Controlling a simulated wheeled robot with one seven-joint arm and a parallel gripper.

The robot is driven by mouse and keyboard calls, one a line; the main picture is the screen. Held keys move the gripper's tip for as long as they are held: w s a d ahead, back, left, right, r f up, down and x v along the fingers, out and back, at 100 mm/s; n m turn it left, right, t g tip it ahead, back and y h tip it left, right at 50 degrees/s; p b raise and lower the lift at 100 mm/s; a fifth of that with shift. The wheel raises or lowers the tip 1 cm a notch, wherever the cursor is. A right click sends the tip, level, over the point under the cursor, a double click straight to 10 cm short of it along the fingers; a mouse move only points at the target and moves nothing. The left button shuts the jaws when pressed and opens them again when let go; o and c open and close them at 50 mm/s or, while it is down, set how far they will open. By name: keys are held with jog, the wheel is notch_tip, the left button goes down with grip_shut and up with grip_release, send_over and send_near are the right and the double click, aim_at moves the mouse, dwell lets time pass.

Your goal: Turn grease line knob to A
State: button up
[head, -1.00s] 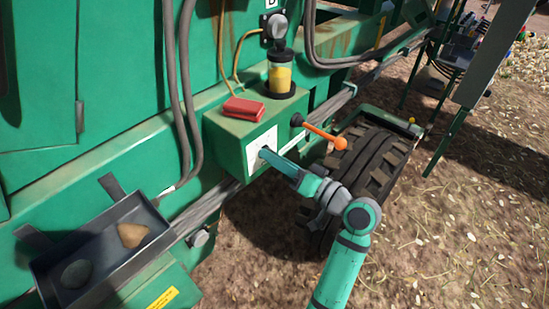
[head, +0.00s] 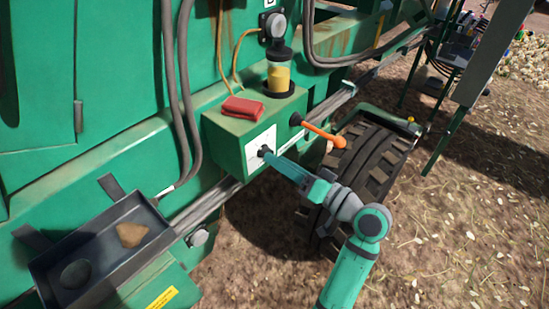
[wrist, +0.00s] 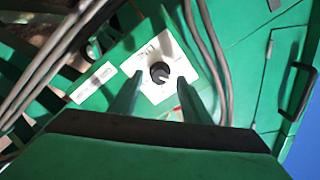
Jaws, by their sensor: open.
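The grease line knob (wrist: 159,73) is a round black knob on a white plate (wrist: 150,52) with dark marks too blurred to read. In the head view the white plate (head: 258,150) is on the front of a green box (head: 227,151), and the knob (head: 264,151) shows small just beyond my fingertips. My gripper (wrist: 158,100) is open in the wrist view, its two green fingers apart on either side below the knob, with nothing between them. In the head view my gripper (head: 272,158) points at the plate; I cannot tell whether it touches the knob.
An orange-handled lever (head: 325,133) sticks out right of the plate. A red object (head: 243,107) and a yellow grease jar (head: 279,78) sit on the box. A grey tray (head: 104,247) with two stones stands at lower left. A tyre (head: 378,155) is at right.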

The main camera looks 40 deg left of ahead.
jog(key=d, duration=0.8)
jog(key=shift+s, duration=0.3)
